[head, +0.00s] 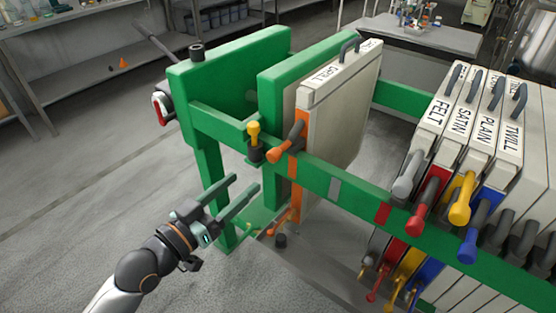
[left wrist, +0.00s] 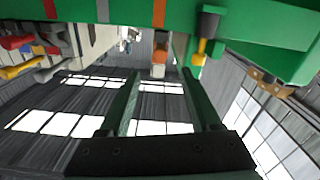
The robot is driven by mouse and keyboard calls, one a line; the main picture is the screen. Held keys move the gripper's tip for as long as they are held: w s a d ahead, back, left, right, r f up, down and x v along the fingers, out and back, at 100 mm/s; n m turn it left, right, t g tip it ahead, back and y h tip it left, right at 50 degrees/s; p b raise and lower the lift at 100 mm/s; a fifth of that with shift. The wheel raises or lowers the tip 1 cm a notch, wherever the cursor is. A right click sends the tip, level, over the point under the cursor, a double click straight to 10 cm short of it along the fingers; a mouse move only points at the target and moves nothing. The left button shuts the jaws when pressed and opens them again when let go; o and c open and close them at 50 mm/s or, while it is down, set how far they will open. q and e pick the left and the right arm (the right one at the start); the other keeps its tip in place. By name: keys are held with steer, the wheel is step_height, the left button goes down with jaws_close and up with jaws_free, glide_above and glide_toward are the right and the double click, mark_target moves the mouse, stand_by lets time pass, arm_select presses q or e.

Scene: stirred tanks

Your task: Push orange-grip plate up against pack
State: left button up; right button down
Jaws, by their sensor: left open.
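The orange-grip plate (head: 345,105) is a pale upright slab labelled DRILL. It hangs on the green rails, close beside a green upright plate (head: 272,85). Its orange grip (head: 285,143) sticks out over the near rail; an orange-ended grip also shows in the left wrist view (left wrist: 160,57). The pack (head: 475,120) of pale plates labelled FELT, SATIN, PLAIN and TWILL stands to the right, with a wide gap between. My left gripper (head: 246,183) is open and empty, below and left of the orange grip, outside the near rail. My right gripper is in neither view.
The green near rail (head: 345,182) runs between my left gripper and the plates, with grey and red marks. A yellow-topped knob (head: 254,133) stands on it just left of the orange grip. A green end frame (head: 225,85) is farther left. Floor at left is clear.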

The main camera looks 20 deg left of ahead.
mark_target(271, 159)
arm_select(q)
steer(key=x, duration=1.2)
steer(key=shift+f, duration=0.1)
jaws_close()
stand_by(1.1)
